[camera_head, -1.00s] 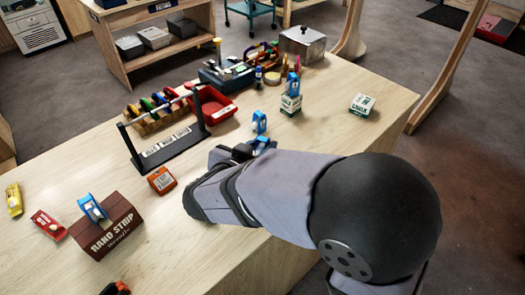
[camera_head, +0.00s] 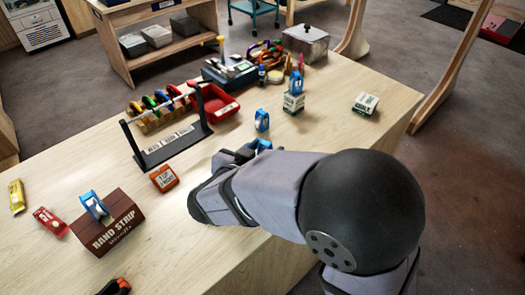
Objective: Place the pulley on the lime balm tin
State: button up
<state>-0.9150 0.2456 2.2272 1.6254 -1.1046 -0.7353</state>
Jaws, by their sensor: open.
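A blue pulley (camera_head: 262,121) stands on the wooden table just beyond my gripper. Another blue pulley (camera_head: 296,82) sits on a white-and-green box (camera_head: 293,103) farther back, and a third (camera_head: 95,207) sits on the brown box at left. My gripper (camera_head: 256,146) is open, low over the table, on the near side of the first pulley. Small blue patches show at its fingers; I cannot tell what they belong to. My arm hides the table beneath it. I cannot make out a lime balm tin for sure.
The brown box (camera_head: 112,228) stands at left beside red (camera_head: 51,221) and yellow (camera_head: 17,196) packets. An orange box (camera_head: 164,179) and a black rack (camera_head: 172,145) lie left of my gripper. A red bin (camera_head: 221,108) is behind. Table between the white box (camera_head: 365,103) and my arm is clear.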

jog(key=shift+r, duration=0.2)
jog(key=v, duration=1.2)
jog(key=shift+a+f, duration=0.1)
